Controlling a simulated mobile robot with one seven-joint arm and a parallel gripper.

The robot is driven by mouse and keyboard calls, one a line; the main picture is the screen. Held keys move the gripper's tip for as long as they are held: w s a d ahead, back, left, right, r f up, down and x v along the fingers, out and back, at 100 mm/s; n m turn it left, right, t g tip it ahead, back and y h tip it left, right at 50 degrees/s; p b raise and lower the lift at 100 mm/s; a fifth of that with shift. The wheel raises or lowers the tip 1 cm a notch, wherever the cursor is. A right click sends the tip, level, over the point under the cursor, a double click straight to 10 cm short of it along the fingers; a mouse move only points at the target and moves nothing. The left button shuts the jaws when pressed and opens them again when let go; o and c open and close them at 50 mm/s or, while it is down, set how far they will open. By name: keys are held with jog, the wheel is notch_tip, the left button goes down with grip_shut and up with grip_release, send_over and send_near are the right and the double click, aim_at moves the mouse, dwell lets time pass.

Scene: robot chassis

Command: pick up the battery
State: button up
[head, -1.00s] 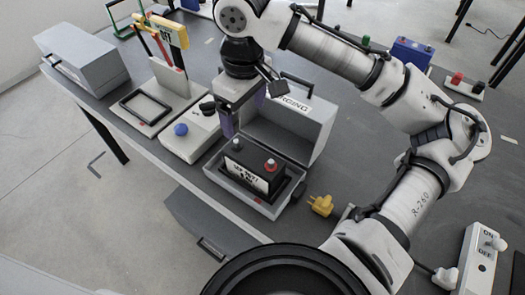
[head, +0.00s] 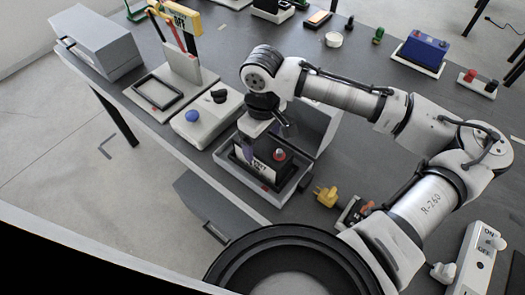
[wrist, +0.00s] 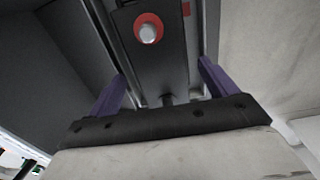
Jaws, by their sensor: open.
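The black battery (head: 266,172), with a red-ringed terminal and a white label, stands in an open grey case (head: 297,182) near the table's front edge. My gripper (head: 247,150) points down over it and hides part of its top. In the wrist view the battery (wrist: 153,62) lies between the two purple fingers of my gripper (wrist: 162,72). The fingers are open, one on each side, with visible gaps. A second, blue battery (head: 422,50) stands farther back on the right.
The case's raised lid (head: 316,125) stands close behind my gripper. A grey box with a blue knob (head: 192,116) is to the left. A yellow plug (head: 325,196) lies to the right. An ON/OFF switch box (head: 476,260) is at the lower right. The table's middle right is mostly clear.

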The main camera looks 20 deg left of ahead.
jog(key=shift+f, duration=0.85)
jog(key=shift+c, duration=0.5)
grip_shut()
jog(key=shift+r, duration=0.15)
